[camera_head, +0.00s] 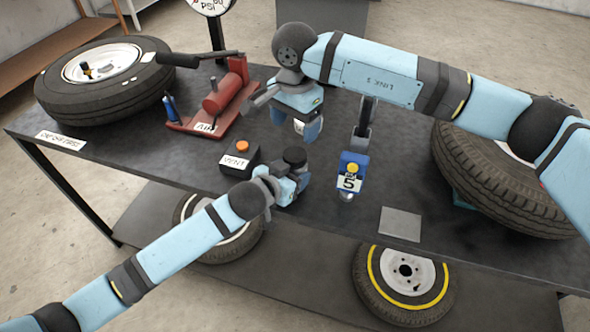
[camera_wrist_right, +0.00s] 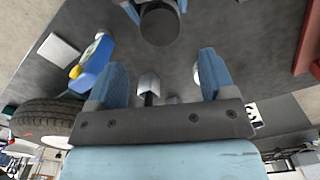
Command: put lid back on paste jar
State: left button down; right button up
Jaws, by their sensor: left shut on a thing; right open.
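My left gripper (camera_head: 296,180) is shut on a dark round jar (camera_head: 294,157), held upright near the table's front edge. The jar's dark top (camera_wrist_right: 160,25) shows at the top of the right wrist view, with blue fingers beside it; I cannot tell whether it is bare or covered. My right gripper (camera_head: 298,122) is open, behind the jar, fingers pointing down. It also shows in the right wrist view (camera_wrist_right: 158,85). A pale rounded piece (camera_wrist_right: 196,72) shows beside one right finger; I cannot tell whether it is the lid. No lid is clearly identifiable.
A black VENT box (camera_head: 240,160) with an orange button is left of the jar. A blue gauge (camera_head: 352,172) marked 5 and a grey plate (camera_head: 401,224) are to the right. A red stand (camera_head: 215,105) is at back left. Tires (camera_head: 105,80) (camera_head: 500,180) occupy both table ends.

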aim_at(295, 154)
notch_tip(295, 154, down, 8)
jog(key=shift+f, duration=0.1)
dwell(0.6)
jog(key=c, duration=0.9)
jog(key=shift+m, duration=1.7)
jog(key=shift+c, duration=0.2)
jog(key=o, duration=1)
